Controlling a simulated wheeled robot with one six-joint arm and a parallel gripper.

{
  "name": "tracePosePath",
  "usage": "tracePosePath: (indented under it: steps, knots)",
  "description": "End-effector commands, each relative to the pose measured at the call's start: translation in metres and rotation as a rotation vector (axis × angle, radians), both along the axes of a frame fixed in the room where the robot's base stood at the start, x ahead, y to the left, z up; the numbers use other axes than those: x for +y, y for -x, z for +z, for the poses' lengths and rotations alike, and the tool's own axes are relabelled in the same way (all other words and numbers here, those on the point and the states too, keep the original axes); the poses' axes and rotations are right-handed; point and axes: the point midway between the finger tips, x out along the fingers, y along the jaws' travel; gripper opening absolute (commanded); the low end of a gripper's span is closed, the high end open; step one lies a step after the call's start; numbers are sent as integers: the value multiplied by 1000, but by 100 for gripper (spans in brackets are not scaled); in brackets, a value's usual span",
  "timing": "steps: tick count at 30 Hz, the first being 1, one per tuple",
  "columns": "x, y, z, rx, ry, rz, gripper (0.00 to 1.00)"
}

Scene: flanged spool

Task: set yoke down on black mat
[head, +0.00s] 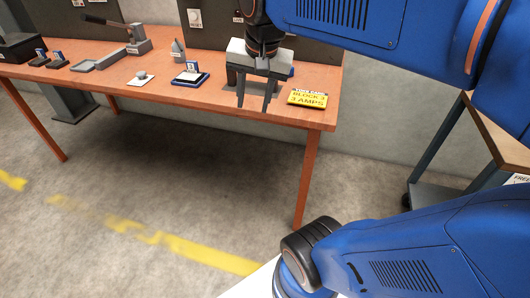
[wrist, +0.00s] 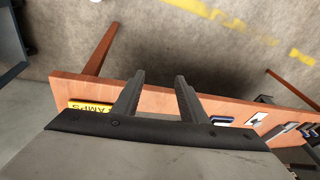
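My gripper (head: 253,106) hangs over the right part of the orange workbench, near its front edge. In the wrist view my gripper (wrist: 160,79) has its two fingers apart, with only bench edge and floor between them. I cannot pick out the yoke for certain. A white-and-blue upright piece (head: 192,68) stands on a dark blue-edged pad (head: 190,80) left of my gripper. I cannot identify a black mat for certain. A yellow sign (head: 308,98) lies right of my gripper; its lettering is only partly readable, and it also shows in the wrist view (wrist: 90,106).
The workbench (head: 215,98) also bears a white card with a small round piece (head: 140,78), a grey tray (head: 97,60), a lever device (head: 137,40) and a black box (head: 20,47). Bare bench lies between the pad and my gripper. A cart (head: 440,165) stands at right.

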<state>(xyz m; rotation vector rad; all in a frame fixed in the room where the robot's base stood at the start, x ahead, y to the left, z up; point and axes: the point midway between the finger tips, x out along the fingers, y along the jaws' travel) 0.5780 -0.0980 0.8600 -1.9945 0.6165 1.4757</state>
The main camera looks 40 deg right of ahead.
Motion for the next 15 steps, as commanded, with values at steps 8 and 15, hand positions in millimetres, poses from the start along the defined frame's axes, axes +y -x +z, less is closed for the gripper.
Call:
tracePosePath:
  steps: [8, 15]
  knots:
    - [22, 67, -70, -81, 161, 515, 39]
    - [28, 88, -98, -111, 234, 712, 39]
